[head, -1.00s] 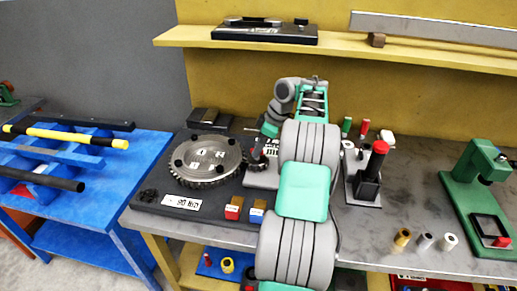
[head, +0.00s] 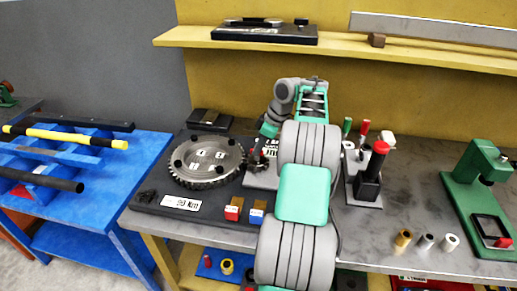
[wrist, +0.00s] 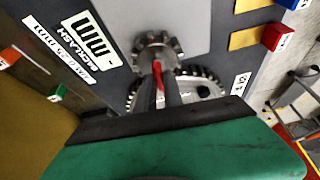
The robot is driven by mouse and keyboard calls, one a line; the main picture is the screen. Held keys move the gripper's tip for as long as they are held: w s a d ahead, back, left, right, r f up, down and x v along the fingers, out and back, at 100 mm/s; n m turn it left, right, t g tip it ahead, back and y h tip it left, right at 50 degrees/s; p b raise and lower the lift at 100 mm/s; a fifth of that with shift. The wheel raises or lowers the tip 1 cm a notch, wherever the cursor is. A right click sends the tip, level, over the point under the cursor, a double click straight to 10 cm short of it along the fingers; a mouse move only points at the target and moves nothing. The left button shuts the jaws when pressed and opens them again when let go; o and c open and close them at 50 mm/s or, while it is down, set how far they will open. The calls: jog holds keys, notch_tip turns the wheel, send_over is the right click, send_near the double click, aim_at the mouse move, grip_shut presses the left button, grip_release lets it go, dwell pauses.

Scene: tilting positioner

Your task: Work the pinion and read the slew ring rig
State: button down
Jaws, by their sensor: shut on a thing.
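The slew ring (head: 205,180) is a grey toothed disc with black bolts and small white labels, lying on a dark base plate (head: 165,211) on the bench. The pinion (wrist: 157,48) is a small toothed gear at the ring's edge; the ring's teeth (wrist: 211,80) show beside it in the wrist view. My gripper (wrist: 167,88) is shut on a red handle (wrist: 157,72) at the pinion. In the head view my gripper (head: 262,150) is small and partly hidden by my arm, right of the ring. The fingers cover the handle's lower part.
A white plate (head: 181,203) with print sits on the base's front. A red-fronted block (head: 234,210) and a blue-fronted block (head: 256,212) stand right of it. A black-and-red stand (head: 371,170) is right of my arm; a green press (head: 478,190) stands farther right.

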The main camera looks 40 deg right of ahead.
jog(key=m+b, duration=0.2)
jog(key=shift+a+f+t+h+b, duration=0.1)
jog(key=shift+f+t+h+b, duration=0.2)
jog(key=shift+r+m+h+b, duration=0.3)
jog(key=shift+m+b, duration=0.15)
jog(key=shift+m, duration=0.55)
jog(key=c, duration=1.5)
grip_release()
jog(key=shift+o, duration=0.2)
jog(key=shift+r, duration=0.1)
jog(key=p+v, duration=0.2)
jog(key=v, duration=0.5)
jog(key=shift+s+r, duration=0.25)
